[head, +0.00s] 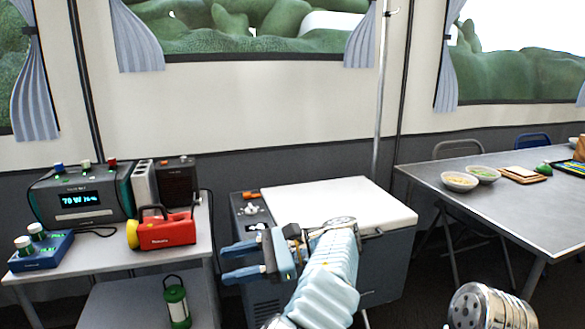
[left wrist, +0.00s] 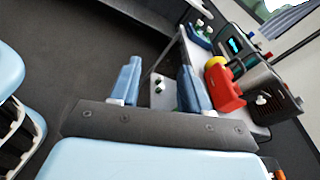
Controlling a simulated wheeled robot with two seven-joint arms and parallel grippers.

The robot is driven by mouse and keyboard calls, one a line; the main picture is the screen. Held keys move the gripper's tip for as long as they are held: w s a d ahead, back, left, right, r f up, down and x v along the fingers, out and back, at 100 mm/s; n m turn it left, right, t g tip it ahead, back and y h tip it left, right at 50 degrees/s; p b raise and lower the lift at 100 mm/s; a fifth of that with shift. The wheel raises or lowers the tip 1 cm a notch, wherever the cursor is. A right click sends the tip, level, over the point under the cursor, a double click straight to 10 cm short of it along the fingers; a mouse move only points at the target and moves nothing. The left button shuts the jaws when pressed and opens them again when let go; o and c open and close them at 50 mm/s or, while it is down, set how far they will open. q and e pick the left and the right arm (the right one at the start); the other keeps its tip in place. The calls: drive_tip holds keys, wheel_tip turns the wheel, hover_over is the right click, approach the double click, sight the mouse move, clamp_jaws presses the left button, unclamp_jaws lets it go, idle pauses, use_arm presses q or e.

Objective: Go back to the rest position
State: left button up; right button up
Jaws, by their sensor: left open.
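My left gripper (head: 240,262) is in the lower middle of the head view, reaching in front of the white-topped box and pointing left. Its two blue fingers are apart with nothing between them. In the left wrist view the same gripper (left wrist: 157,82) shows its two fingers spread, with the dark floor and the side table beyond. My right gripper is not in view.
A green lantern (head: 177,303) stands below. The white-topped box (head: 330,205) is behind my gripper. A grey table (head: 480,205) with bowls stands right.

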use_arm(q)
drive_tip(key=w+a+f+m+h, duration=0.1)
drive_tip(key=a+f+h, duration=0.3)
drive_tip(key=f, duration=1)
drive_tip(key=w+a+f+h, duration=0.15)
drive_tip(key=a+f, duration=0.45)
drive_tip(key=f, duration=0.8)
drive_tip(key=s+d+f+n+g+h, duration=0.1)
drive_tip(key=s+f+n+h, duration=0.1)
drive_tip(key=s+f+h, duration=0.5)
drive_tip(key=s+d+f+n+h, duration=0.2)
drive_tip(key=s+f, duration=0.3)
drive_tip(key=f, duration=0.7)
drive_tip(key=s+d+f+n+t+h, duration=0.1)
drive_tip(key=s+d+n+t+h, duration=0.2)
drive_tip(key=s+n, duration=0.6)
drive_tip(key=shift+s+d+f+n+t+h, duration=0.2)
drive_tip(key=shift+s+d+n+t+h, duration=0.15)
drive_tip(key=shift+d+n+h, duration=1.15)
drive_tip(key=shift+w+d+m+y, duration=0.1)
drive_tip(key=shift+d+m+y, duration=0.15)
drive_tip(key=shift+d+m, duration=0.25)
